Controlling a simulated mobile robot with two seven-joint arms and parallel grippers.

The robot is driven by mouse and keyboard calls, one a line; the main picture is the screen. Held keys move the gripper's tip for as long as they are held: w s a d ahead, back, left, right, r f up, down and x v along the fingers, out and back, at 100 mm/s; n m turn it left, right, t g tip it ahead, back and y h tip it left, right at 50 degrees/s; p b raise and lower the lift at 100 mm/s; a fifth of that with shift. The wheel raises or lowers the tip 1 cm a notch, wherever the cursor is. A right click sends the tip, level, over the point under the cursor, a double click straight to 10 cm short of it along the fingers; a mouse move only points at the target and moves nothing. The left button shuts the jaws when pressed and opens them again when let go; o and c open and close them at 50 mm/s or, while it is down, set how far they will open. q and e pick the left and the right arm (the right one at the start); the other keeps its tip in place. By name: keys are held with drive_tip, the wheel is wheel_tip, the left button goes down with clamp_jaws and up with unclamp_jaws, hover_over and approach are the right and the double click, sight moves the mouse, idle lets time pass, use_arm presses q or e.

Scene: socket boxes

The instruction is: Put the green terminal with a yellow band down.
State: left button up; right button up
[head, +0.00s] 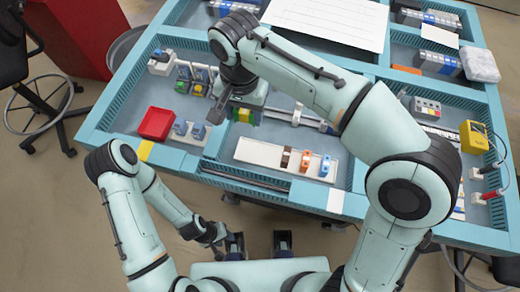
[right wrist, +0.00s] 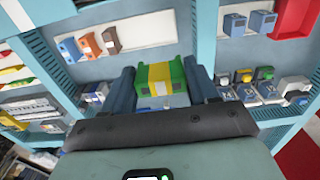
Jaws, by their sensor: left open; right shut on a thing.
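The green terminal with a yellow band (right wrist: 160,82) sits between the two fingers of my right gripper (right wrist: 160,70) in the right wrist view. The fingers are shut on its sides. In the head view the terminal (head: 246,116) shows partly below my right gripper (head: 236,112), over the middle of the blue-rimmed workbench. I cannot tell whether its underside touches the tray floor. My left gripper (head: 232,243) is small in the head view, open and empty, low in front of the bench edge.
A white strip (head: 255,154) with brown, orange and blue terminals lies right of and below the held one. A rail (head: 302,119) lies right, and a yellow device (head: 474,137) stands far right.

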sight(245, 122)
wheel_tip(245, 122, down, 17)
drive_tip(key=shift+r+b, duration=0.1)
drive_tip(key=shift+b, duration=1.15)
drive_tip(key=shift+f, duration=0.25)
drive_tip(key=o, duration=1.2)
drive_tip(key=shift+c, duration=0.2)
drive_tip(key=shift+r, duration=0.1)
wheel_tip(245, 122, up, 12)
drive_tip(key=shift+s+r+p, duration=0.1)
drive_tip(key=shift+r+p, duration=0.05)
drive_tip(key=shift+p, duration=0.8)
